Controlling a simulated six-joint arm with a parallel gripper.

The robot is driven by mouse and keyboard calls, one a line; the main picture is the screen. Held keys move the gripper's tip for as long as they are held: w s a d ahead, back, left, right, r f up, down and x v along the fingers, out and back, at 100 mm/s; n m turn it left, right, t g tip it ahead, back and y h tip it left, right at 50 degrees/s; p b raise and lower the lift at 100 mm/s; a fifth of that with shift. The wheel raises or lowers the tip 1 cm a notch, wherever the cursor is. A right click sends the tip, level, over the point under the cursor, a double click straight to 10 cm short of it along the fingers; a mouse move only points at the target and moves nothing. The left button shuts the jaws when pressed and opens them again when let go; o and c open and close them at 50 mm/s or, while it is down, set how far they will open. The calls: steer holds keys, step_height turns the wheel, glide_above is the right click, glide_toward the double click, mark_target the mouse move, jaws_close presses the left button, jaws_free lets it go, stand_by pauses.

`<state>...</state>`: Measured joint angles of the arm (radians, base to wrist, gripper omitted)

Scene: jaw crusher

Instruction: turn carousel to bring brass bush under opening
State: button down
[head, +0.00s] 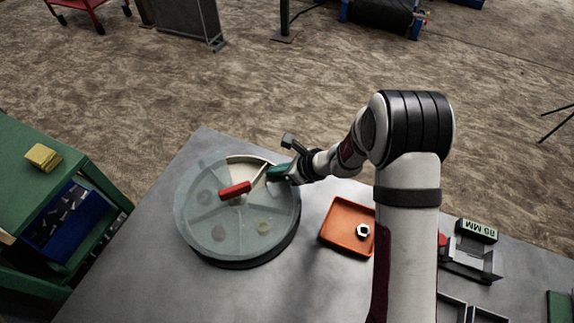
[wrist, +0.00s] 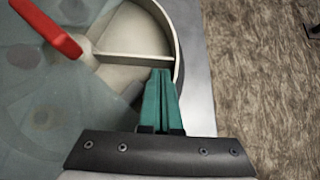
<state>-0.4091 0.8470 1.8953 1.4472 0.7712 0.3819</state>
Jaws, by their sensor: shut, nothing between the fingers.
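The round carousel (head: 239,258) stands on the grey table under a translucent cover (head: 225,215). The opening (head: 240,160) in the cover is at the far side; the part of it I see holds only pale floor and a divider (wrist: 135,60). A brass-coloured ring, likely the brass bush (head: 264,226), lies under the cover at the near right. Greyer round parts (head: 206,198) show dimly at the left. A red handle (head: 235,190) lies over the centre. My gripper (head: 270,174), with green fingers, is shut and empty at the opening. Its tips (wrist: 160,75) are close to the divider's outer end; contact is unclear.
An orange tray (head: 335,238) with a pale hexagonal nut (head: 362,231) is right of the carousel. A gauge with a display (head: 477,230) stands farther right, past my arm. A green bench (head: 30,160) with a blue bin (head: 72,215) is at the left.

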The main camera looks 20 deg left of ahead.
steer(key=shift+a+f, duration=0.3)
steer(key=shift+f, duration=0.05)
steer(key=shift+w+a, duration=0.1)
